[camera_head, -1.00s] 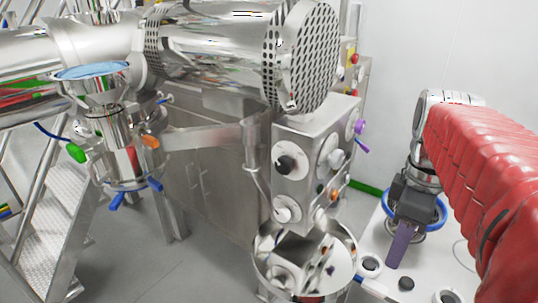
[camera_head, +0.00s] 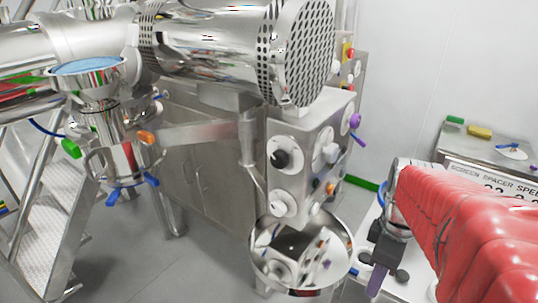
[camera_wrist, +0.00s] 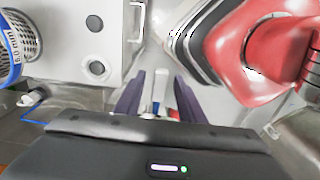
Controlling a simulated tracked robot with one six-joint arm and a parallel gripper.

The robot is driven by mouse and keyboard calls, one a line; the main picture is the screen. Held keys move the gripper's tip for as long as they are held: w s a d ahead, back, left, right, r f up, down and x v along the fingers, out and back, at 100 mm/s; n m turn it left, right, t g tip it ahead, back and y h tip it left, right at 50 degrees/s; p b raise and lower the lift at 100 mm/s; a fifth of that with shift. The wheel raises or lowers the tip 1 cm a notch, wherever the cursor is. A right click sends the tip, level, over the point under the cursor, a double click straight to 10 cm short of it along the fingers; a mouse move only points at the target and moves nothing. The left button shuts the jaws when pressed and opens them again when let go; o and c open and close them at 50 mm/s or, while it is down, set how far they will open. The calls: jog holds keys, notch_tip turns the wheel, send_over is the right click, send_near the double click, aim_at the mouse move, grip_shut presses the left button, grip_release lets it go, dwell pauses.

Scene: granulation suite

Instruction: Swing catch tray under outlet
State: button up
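A round, shiny steel pan (camera_head: 262,270), seemingly the catch tray, sits low at the front centre, below the steel control box. It mirrors the box's knobs. A steel vessel outlet (camera_head: 118,160) with blue levers hangs at the left, well apart from the pan. My gripper (camera_head: 377,279), with purple fingers, points down to the right of the pan and is not touching it. In the wrist view its two fingers (camera_wrist: 158,88) stand apart with a gap between them. Nothing appears to be held.
The control box (camera_head: 300,150) with knobs stands above the pan, under a perforated drum (camera_head: 300,55). Stairs (camera_head: 45,215) are at the left. A bench with a sign (camera_head: 490,185) stands behind my arm. The grey floor (camera_head: 180,270) left of the pan is clear.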

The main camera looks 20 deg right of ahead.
jog(key=shift+c, duration=0.4)
grip_shut()
jog(key=shift+d, duration=0.25)
jog(key=shift+a, duration=0.3)
